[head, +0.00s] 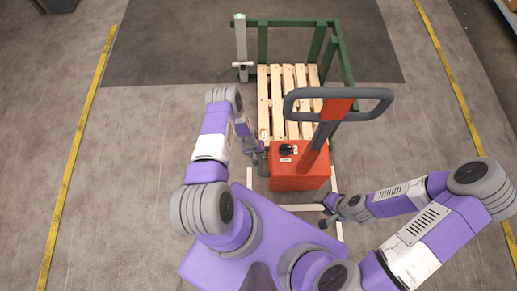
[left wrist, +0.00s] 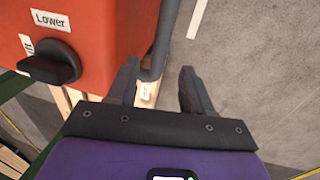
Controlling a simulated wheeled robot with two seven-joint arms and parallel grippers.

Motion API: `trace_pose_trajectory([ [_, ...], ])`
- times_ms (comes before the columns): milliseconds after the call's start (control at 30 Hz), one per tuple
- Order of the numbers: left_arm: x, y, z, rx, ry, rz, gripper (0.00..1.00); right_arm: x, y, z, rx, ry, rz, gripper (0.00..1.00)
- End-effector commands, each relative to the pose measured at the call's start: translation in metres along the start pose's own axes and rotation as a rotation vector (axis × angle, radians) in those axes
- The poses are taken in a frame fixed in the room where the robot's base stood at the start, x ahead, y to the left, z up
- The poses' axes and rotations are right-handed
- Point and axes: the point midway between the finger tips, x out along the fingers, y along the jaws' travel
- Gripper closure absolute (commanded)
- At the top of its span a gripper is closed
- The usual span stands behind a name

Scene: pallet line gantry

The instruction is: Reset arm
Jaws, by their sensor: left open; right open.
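My left gripper (head: 260,152) is open and empty, close to the left side of the red pallet jack body (head: 300,172). In the left wrist view, its two dark fingers (left wrist: 160,90) are spread apart beside the red housing (left wrist: 105,35), with nothing between their tips that they grip. A black knob (left wrist: 50,63) on the housing sits by a label reading "Lower"; the knob also shows in the head view (head: 286,150). My right gripper (head: 326,211) is open and empty, low and to the right of the jack, above white floor lines.
The jack's dark loop handle (head: 376,104) rises on a red stem (head: 325,130). A wooden pallet (head: 263,95) lies beyond it inside a green frame (head: 345,62). A grey post (head: 241,45) stands left. Yellow lines (head: 80,135) edge clear floor.

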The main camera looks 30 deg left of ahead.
Motion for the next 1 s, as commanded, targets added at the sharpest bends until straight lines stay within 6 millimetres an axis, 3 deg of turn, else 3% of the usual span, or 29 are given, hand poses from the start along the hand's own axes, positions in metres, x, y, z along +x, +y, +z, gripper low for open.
trace_pose_trajectory([
  [133, -0.010, 0.000, 0.000, 0.000, 0.000, 0.000, 0.49, -0.004, -0.002, 0.000, 0.000, 0.000, 0.000, 0.49],
  [767, -0.012, 0.002, 0.001, 0.003, -0.001, 0.002, 0.49, -0.004, -0.001, 0.000, 0.000, 0.000, 0.000, 0.49],
  [867, -0.024, 0.013, 0.008, 0.017, -0.007, 0.012, 0.49, -0.005, -0.002, 0.000, 0.000, 0.000, 0.000, 0.49],
  [1000, -0.063, 0.043, 0.035, 0.064, -0.031, 0.043, 0.49, -0.008, -0.003, 0.000, 0.000, 0.000, 0.000, 0.49],
])
